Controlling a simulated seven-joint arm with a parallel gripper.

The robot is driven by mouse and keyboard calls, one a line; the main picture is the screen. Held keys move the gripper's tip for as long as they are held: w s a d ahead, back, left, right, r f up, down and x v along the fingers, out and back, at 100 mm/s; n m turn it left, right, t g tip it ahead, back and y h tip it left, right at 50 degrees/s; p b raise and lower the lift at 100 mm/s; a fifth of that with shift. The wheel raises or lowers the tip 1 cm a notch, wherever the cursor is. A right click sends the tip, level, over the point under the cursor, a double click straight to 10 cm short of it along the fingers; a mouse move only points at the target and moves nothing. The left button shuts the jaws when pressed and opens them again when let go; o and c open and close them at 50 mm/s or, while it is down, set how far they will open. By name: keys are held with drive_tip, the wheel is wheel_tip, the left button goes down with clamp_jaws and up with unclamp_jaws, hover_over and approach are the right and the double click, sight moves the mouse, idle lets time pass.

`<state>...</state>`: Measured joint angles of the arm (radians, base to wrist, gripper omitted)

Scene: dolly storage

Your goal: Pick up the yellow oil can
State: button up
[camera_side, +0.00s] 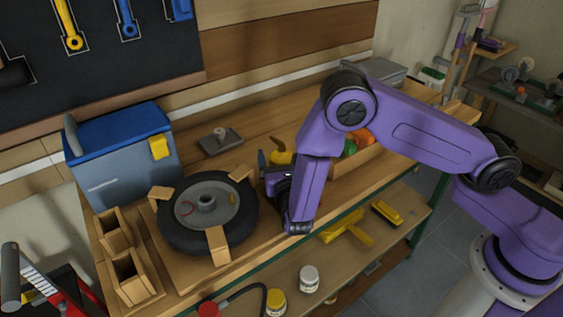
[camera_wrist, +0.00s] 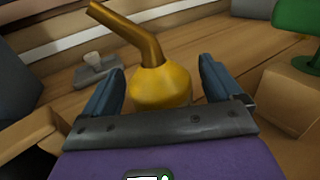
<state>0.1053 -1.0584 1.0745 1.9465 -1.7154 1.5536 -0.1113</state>
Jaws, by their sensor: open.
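The yellow oil can (camera_wrist: 160,88) stands on the wooden bench, with its brown-gold spout (camera_wrist: 128,32) slanting up to the left in the wrist view. In the side view the oil can (camera_side: 281,157) shows as a small yellow shape just beyond my gripper, partly hidden by it. My gripper (camera_wrist: 160,82) is open. Its two blue-grey fingers lie on either side of the can's round body, with a visible gap at each side. In the side view my gripper (camera_side: 266,168) is low over the bench, pointing left. The can's lower part is hidden behind the gripper's bar.
A wheel (camera_side: 178,222) in a wooden holder lies left of my gripper. A wooden box (camera_side: 357,172) with green and orange things stands right of it. A grey block with a knob (camera_side: 221,142) and a blue cooler (camera_side: 120,165) stand behind. The lower shelf holds jars.

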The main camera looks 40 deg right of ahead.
sight(282, 150)
drive_tip(key=shift+w+d, duration=0.3)
drive_tip(key=shift+w, duration=0.2)
drive_tip(key=c, duration=1.2)
drive_tip(key=shift+c, duration=0.2)
drive_tip(key=shift+r, duration=0.1)
drive_tip(key=shift+r, duration=0.5)
wheel_tip(282, 150, up, 2)
drive_tip(key=shift+r, duration=0.1)
drive_tip(key=s+d+r, duration=0.4)
drive_tip(key=s+r, duration=0.5)
drive_tip(key=s, duration=0.4)
drive_tip(key=shift+s+r, duration=0.2)
drive_tip(key=shift+r, duration=0.1)
